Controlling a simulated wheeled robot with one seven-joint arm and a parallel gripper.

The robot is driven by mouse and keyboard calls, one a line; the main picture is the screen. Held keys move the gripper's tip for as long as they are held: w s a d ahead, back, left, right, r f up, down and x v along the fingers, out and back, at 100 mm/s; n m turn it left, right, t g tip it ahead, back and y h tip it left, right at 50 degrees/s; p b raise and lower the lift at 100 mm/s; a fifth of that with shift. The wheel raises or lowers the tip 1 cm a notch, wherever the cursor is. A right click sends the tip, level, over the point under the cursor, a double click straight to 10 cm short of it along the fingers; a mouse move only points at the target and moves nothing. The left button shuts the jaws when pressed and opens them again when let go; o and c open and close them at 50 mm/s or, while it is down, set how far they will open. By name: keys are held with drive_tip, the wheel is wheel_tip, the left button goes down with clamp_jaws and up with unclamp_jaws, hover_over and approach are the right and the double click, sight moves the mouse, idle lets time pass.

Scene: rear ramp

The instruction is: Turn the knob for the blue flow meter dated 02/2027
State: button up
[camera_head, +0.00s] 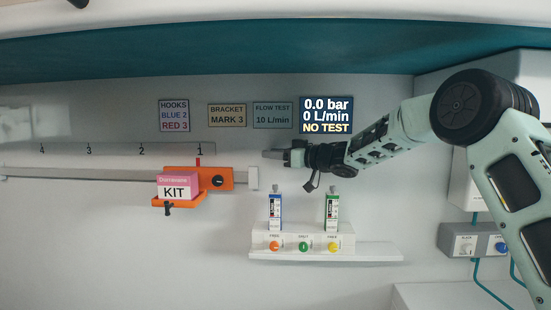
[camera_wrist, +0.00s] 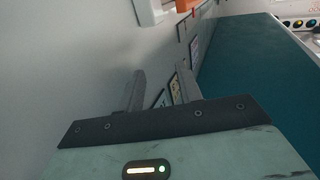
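A flow meter with a blue body (camera_head: 275,208) stands upright on a small white block (camera_head: 345,243) on a shelf at centre right. A green flow meter (camera_head: 332,208) stands to its right. The block's front has an orange knob (camera_head: 274,246) below the blue meter, a green knob (camera_head: 303,246) in the middle and a yellow knob (camera_head: 332,246) below the green meter. The dates on the meters are too small to read. My gripper (camera_head: 265,154) is above the blue meter, pointing left, touching nothing visible. In the wrist view its fingers (camera_wrist: 160,76) are apart and empty.
A display (camera_head: 326,115) reads 0.0 bar, 0 L/min, NO TEST. An orange bracket (camera_head: 213,179) with a pink KIT box (camera_head: 176,187) is on the rail to the left. A grey panel (camera_head: 474,240) with knobs and teal hoses is at right.

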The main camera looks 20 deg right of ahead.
drive_tip(key=shift+o, duration=0.2)
drive_tip(key=s+a+m+t, duration=0.2)
drive_tip(key=a+m+t, duration=0.1)
drive_tip(key=a, duration=0.6)
drive_tip(key=m+t+h, duration=0.1)
drive_tip(key=m+h, duration=1)
drive_tip(key=h, duration=0.9)
approach(275, 187)
drive_tip(key=p+x, duration=0.4)
drive_tip(key=x, duration=0.7)
clamp_jaws()
